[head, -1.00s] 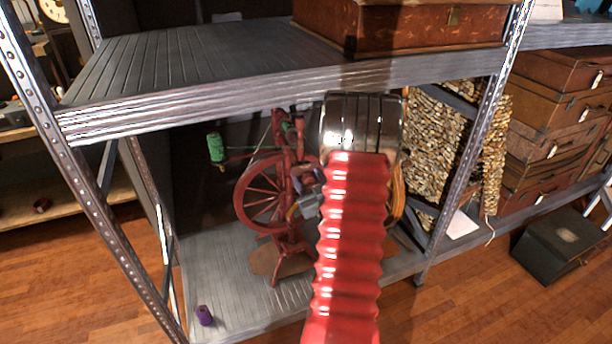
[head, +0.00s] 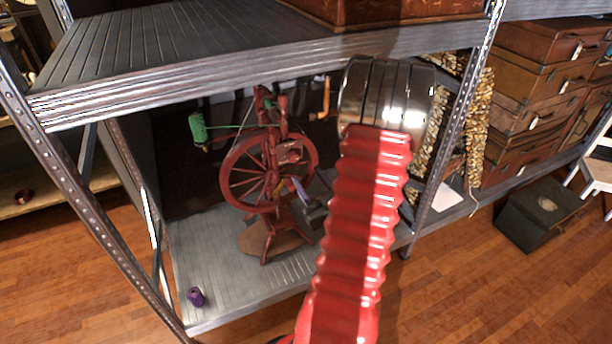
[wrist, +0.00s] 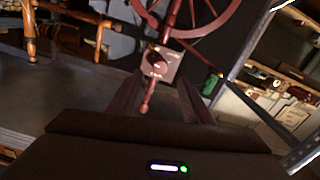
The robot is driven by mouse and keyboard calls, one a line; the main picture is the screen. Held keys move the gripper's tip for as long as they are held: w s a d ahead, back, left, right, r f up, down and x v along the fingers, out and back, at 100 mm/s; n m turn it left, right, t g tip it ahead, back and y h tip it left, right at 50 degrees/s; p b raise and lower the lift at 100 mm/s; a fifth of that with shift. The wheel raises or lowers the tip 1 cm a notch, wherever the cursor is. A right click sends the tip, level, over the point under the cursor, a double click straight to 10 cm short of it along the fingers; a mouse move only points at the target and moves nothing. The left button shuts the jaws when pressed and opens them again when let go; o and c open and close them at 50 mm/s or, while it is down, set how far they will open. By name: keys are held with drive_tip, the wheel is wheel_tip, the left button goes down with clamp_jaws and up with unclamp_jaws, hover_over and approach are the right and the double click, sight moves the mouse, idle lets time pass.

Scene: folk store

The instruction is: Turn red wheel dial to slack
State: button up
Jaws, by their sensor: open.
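The red spinning wheel (head: 268,170) stands upright on the lower metal shelf in the head view. Its spoked wheel also shows at the top of the wrist view (wrist: 210,28). A small pale plate with markings (head: 289,152) sits on its frame. In the wrist view this plate (wrist: 168,66) has a dark round part and a red turned peg (wrist: 149,92) below it; the markings are too small to read. My gripper (wrist: 158,80) is open, its two dark fingers on either side of the peg and plate. I cannot tell if they touch. In the head view my arm hides much around it.
The upper shelf (head: 150,104) hangs above the wheel, with metal posts (head: 462,120) at both sides. A green spool (head: 198,128) is left of the wheel. A purple spool (head: 196,297) stands at the lower shelf's front left. Stacked cases (head: 540,90) are at right.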

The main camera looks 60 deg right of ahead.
drive_tip(key=shift+w, duration=0.1)
drive_tip(key=w+a+r+n+g+y, duration=0.25)
drive_tip(key=w+a, duration=0.25)
drive_tip(key=w, duration=0.4)
drive_tip(key=w+a+r+g, duration=0.3)
drive_tip(key=a+r, duration=0.3)
drive_tip(key=a, duration=0.4)
drive_tip(key=s+a+r+g+y, duration=0.1)
drive_tip(key=s+a+r+y, duration=0.1)
drive_tip(key=s+a, duration=0.3)
drive_tip(key=s+a+r+n+g+y, duration=0.1)
drive_tip(key=s+a, duration=0.4)
drive_tip(key=a, duration=0.8)
drive_tip(key=s+a+r+g+y, duration=0.2)
drive_tip(key=s+a+r+y, duration=0.1)
drive_tip(key=a, duration=0.6)
drive_tip(key=shift+s+a+y, duration=0.35)
drive_tip(key=shift+s+a, duration=0.05)
drive_tip(key=shift+s, duration=0.5)
drive_tip(key=shift+r+n, duration=0.1)
drive_tip(key=shift+n, duration=0.15)
drive_tip(key=shift+c, duration=0.3)
